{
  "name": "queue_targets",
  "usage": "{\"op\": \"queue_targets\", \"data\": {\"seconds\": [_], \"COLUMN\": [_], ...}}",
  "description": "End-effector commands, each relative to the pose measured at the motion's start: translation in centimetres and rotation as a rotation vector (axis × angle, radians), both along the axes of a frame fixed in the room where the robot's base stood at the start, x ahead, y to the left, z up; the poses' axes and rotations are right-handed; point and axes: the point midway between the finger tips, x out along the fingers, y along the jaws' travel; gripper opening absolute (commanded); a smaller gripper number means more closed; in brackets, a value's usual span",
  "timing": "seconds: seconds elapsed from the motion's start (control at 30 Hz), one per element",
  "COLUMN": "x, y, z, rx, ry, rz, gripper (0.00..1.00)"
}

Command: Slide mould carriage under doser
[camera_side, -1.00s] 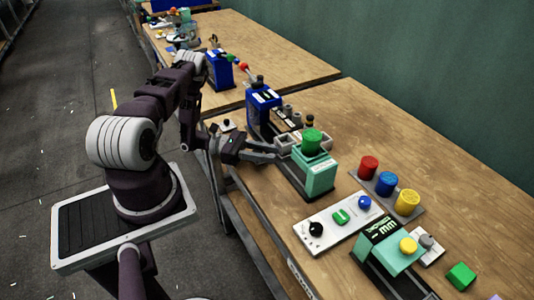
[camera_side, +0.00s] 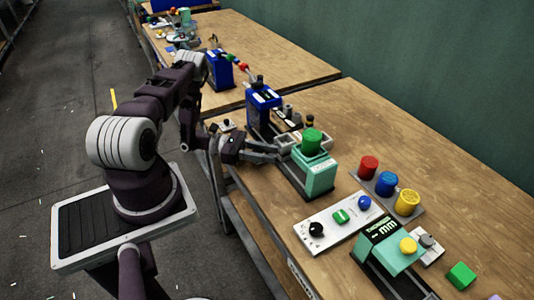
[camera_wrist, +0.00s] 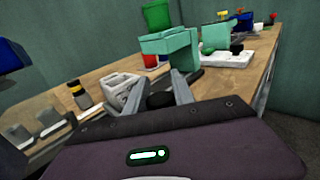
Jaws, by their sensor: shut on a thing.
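The doser appears to be the mint-green stand (camera_side: 320,177) with a green cylinder (camera_side: 312,140) on top. In the wrist view its mint head (camera_wrist: 172,42) stands just beyond my fingers. A light grey block with openings (camera_side: 286,140), which looks like the mould carriage, sits beside and behind the doser. It also shows in the wrist view (camera_wrist: 122,88), left of my fingers. My gripper (camera_side: 274,155) is low at the table's left edge beside the doser. Its fingers are shut on a black knob (camera_wrist: 160,100). I cannot tell how the knob joins the carriage.
A blue press (camera_side: 262,105) stands behind the carriage. In front of the doser are a white control panel (camera_side: 330,226), a rack with red, blue and yellow cylinders (camera_side: 387,184), and a mint thickness gauge (camera_side: 385,248). Bare wood lies to the right.

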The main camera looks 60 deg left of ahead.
Motion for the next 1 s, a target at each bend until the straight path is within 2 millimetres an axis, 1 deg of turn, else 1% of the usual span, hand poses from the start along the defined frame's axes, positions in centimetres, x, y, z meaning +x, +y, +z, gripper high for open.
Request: {"op": "queue_targets", "data": {"seconds": [0.33,0.4,0.47,0.7,0.8,0.9,1.0], "x": [0.0,0.0,0.0,0.0,0.1,0.0,0.0], "y": [0.0,-0.5,-1.5,-8.1,-10.3,-11.7,-12.4], "z": [0.0,0.0,0.0,0.0,-0.1,-0.1,-0.1], "rx": [0.0,-0.001,-0.003,-0.006,-0.005,-0.003,-0.001], "ry": [-0.001,-0.002,0.0,0.002,0.002,0.001,0.002], "rz": [0.001,0.002,0.003,0.002,0.001,0.001,0.0], "gripper": [0.0,0.0,0.0,0.0,0.0,0.0,0.0]}}
